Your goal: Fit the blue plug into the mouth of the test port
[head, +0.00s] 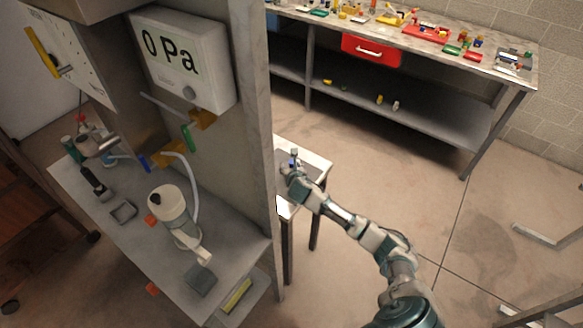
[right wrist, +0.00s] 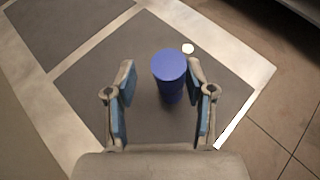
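The blue plug (right wrist: 170,72) stands upright on a dark grey mat (right wrist: 85,78) in the right wrist view. In the head view only a small spot of blue (head: 293,163) shows at the gripper. My right gripper (right wrist: 160,85) is open, with its blue-padded fingers on either side of the plug. The plug looks nearer the right-hand finger in the picture; contact cannot be told. In the head view my right gripper (head: 291,178) is over the small side table (head: 318,162). My left gripper is not in view. I cannot tell which fitting is the test port.
A grey post (head: 250,110) stands just left of the side table. Beyond it are a gauge reading 0 Pa (head: 180,58), brass fittings (head: 203,119), a white hose and a bench (head: 85,190) with tools. A cluttered workbench (head: 440,45) stands behind.

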